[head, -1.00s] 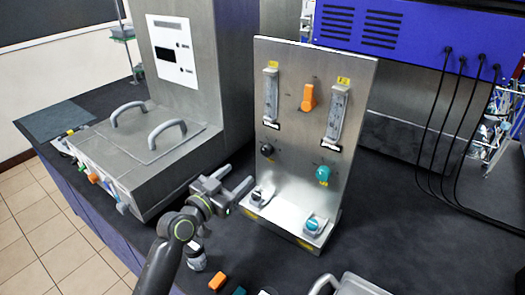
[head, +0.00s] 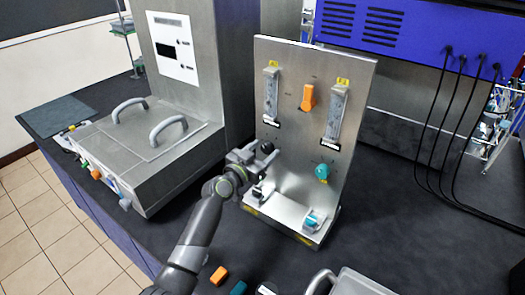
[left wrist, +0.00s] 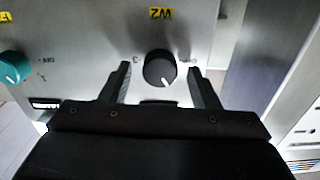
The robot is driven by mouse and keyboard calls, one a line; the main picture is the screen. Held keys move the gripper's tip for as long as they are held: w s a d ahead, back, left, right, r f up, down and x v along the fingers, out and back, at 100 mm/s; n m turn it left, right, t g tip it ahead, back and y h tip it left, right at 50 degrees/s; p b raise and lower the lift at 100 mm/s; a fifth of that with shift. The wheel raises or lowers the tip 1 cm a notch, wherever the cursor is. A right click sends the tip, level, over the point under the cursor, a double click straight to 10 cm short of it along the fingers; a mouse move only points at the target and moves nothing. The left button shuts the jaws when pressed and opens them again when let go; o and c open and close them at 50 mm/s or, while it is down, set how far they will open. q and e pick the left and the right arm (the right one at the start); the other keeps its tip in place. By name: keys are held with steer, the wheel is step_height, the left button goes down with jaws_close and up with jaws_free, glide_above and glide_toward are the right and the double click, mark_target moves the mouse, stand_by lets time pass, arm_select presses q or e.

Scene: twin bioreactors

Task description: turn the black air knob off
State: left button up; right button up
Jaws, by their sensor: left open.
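The black air knob (left wrist: 160,68) is on the metal panel (head: 300,140), under a yellow label, with a white pointer line at its lower edge in the left wrist view. In the head view the knob (head: 267,147) shows at the panel's lower left. My left gripper (head: 262,155) is open at the panel. In the left wrist view its two fingers (left wrist: 157,85) stand on either side of the knob, with gaps visible between them and the knob. Whether the fingertips touch the panel cannot be told. My right gripper is not in view.
A teal knob (head: 321,172) is right of the black one, and an orange knob (head: 308,97) is above, between two flow meters (head: 338,113). Two small valve fittings sit on the panel's foot (head: 290,218). A steel box with handles (head: 145,150) stands left.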

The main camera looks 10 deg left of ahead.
arm_select(q)
steer(key=c, duration=1)
steer(key=shift+n, duration=1.1)
steer(key=n, duration=0.3)
steer(key=shift+n, duration=0.3)
steer(key=n, duration=0.6)
steer(key=shift+a+f, duration=0.1)
steer(key=o, duration=1)
